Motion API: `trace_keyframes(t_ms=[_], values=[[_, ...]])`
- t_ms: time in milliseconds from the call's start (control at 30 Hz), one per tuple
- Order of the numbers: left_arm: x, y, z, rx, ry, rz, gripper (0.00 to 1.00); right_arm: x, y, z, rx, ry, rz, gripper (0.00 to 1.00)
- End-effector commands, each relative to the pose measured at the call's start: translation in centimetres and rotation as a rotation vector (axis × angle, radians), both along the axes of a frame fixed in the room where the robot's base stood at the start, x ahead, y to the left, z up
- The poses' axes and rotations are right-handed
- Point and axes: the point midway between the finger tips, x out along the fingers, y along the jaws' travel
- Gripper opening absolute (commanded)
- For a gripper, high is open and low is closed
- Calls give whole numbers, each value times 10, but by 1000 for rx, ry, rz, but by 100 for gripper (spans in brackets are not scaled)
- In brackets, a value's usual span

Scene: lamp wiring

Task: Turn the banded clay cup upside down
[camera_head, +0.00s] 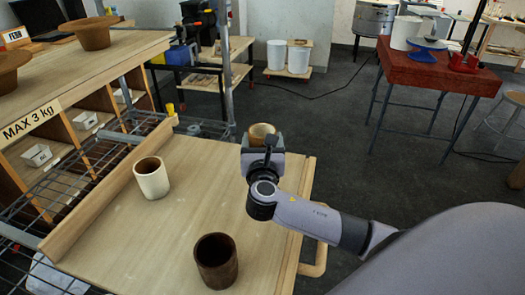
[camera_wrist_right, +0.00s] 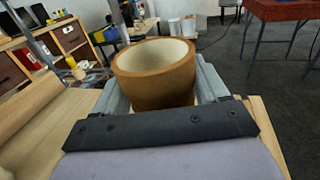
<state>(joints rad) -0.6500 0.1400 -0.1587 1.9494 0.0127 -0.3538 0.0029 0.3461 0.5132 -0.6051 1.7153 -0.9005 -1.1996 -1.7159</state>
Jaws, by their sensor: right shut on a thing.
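A brown clay cup with a pale inside (camera_wrist_right: 155,78) is between the fingers of my right gripper (camera_wrist_right: 163,92), which is shut on it. Its open mouth faces up and looks upright. I cannot make out bands on it. In the head view the held cup (camera_head: 262,131) shows just past my right gripper (camera_head: 263,143), near the far right side of the wooden tabletop. Whether its base touches the tabletop is hidden. A cream cup (camera_head: 152,180) and a dark brown cup (camera_head: 217,262) stand upright, apart from the gripper. My left gripper is not in view.
The wooden tabletop (camera_head: 190,222) has a raised edge on the left and a rail at its right. Its middle between the cups is clear. A shelf (camera_head: 100,65) with brown bowls stands at left. A red table (camera_head: 430,72) stands far off at right.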

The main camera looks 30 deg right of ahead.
Motion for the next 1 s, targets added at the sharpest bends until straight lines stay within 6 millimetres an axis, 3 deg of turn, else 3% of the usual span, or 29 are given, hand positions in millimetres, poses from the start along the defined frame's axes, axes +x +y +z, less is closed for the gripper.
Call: trace_keyframes(t_ms=[33, 300, 500, 733, 1000], values=[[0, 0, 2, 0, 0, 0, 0, 1, 0, 17, 1, -11, 1, 33], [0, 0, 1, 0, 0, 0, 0, 0, 0, 96, 1, -13, 1, 33], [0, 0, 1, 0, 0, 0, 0, 0, 0, 138, -1, -8, 1, 33], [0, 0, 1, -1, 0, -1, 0, 0, 0, 159, -1, -4, 0, 33], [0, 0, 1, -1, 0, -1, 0, -2, 5, 150, -6, -1, 26, 33]])
